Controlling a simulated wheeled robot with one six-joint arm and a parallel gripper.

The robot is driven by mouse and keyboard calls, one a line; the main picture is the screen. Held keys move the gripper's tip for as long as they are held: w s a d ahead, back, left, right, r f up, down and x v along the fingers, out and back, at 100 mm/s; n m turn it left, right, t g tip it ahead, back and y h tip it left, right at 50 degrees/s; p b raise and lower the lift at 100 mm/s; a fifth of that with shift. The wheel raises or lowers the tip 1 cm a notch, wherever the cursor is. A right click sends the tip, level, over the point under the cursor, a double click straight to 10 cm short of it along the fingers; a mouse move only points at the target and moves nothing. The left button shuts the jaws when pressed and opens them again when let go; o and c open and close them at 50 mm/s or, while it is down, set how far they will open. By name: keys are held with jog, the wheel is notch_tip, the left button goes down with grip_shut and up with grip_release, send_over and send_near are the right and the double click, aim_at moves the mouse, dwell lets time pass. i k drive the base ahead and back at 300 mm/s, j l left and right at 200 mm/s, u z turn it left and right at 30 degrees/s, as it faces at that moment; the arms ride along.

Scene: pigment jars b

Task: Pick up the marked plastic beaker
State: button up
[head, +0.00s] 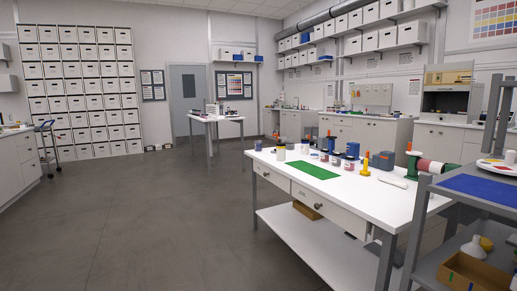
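My gripper is not in view. I cannot make out a marked plastic beaker for certain. A small whitish vessel (304,147) stands near the back left of the white worktable (400,201), among jars. A pale jar with a yellowish top (281,154) stands to its left. Both are too small for any markings to be read. Several pigment jars with dark lids stand on the table, one of them near the middle (336,165). A green mat (317,171) lies flat at the front of the table.
A grey shelf cart (427,225) with a blue mat blocks the right foreground. Open grey floor (150,220) lies left of the table. Another table (215,118) stands behind.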

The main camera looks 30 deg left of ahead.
aim_at(257, 144)
jog(key=i+j+u, duration=0.4)
jog(key=i, duration=0.25)
jog(key=i+u, duration=0.45)
jog(key=i, duration=0.2)
jog(key=i+u, duration=0.15)
jog(key=i, duration=0.8)
jog(key=i+l+u, duration=0.15)
jog(key=i, duration=1.3)
jog(key=i+j, duration=0.15)
jog(key=i, duration=0.4)
jog(key=i+l+z, duration=0.1)
jog(key=i+z, duration=0.15)
jog(key=z, duration=0.15)
jog(key=i+z, duration=0.5)
jog(key=z, duration=0.25)
jog(key=i+z, duration=0.25)
jog(key=i, duration=0.15)
